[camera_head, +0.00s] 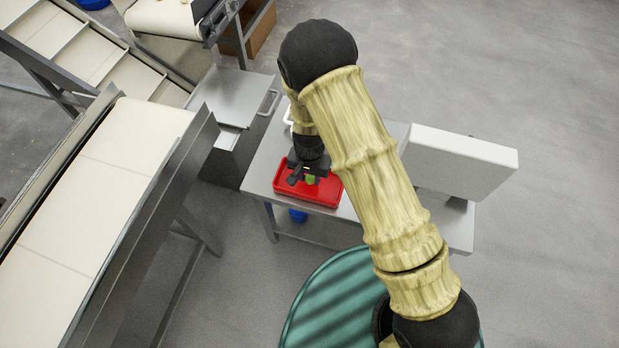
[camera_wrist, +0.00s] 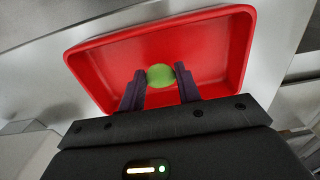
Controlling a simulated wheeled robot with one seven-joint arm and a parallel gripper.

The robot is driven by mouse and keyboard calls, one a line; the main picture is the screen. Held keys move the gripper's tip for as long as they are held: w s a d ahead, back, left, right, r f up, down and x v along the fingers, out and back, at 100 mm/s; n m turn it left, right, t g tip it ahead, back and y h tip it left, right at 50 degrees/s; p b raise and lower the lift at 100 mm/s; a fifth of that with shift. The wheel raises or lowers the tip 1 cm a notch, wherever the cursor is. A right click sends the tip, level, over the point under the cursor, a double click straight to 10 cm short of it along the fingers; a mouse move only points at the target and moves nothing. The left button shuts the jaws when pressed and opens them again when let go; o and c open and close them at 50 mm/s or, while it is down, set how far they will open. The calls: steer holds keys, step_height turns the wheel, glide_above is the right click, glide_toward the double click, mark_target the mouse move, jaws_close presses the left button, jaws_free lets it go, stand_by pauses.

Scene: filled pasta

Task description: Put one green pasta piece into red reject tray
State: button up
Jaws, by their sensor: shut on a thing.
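The red reject tray (camera_head: 330,198) sits on a grey metal table. My gripper (camera_head: 303,180) is over the tray in the head view. In the wrist view my gripper (camera_wrist: 160,82) is shut on a green pasta piece (camera_wrist: 160,75), one dark finger on each side of it. I cannot tell whether the piece touches the tray floor.
A white box-like panel (camera_head: 460,160) stands on the right of the metal table (camera_head: 265,165). A cream conveyor belt (camera_head: 85,200) with a metal side rail runs along the left. A blue object (camera_head: 298,215) is under the table.

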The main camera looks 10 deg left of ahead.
mark_target(310, 178)
steer(key=shift+w+f, duration=0.15)
steer(key=shift+f, duration=0.55)
steer(key=shift+d, duration=0.1)
steer(key=o, duration=0.9)
steer(key=shift+s+a, duration=0.2)
steer(key=shift+d, duration=0.1)
step_height(310, 178, up, 12)
steer(key=shift+r+p, duration=0.1)
steer(key=shift+p, duration=0.85)
steer(key=shift+w, duration=0.1)
